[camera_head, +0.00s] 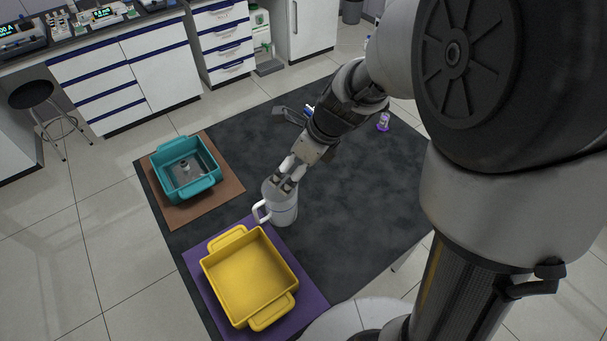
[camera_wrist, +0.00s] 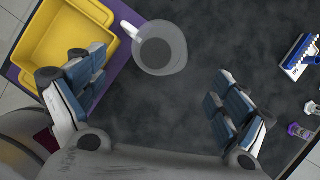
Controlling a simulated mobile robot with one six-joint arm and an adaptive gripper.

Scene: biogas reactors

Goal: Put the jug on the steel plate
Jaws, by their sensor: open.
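The jug (camera_head: 284,208) is whitish and translucent, with a white handle toward the left. I cannot clearly make out a steel plate; my arm hides part of the table.
A teal crate (camera_head: 157,160) with a greyish item inside stands on a brown mat (camera_head: 200,211). A yellow crate (camera_head: 262,235) stands on a purple mat (camera_head: 203,290). A blue-and-white item (camera_wrist: 300,57) and a purple item (camera_head: 383,122) lie farther off. The mat's middle right is clear.

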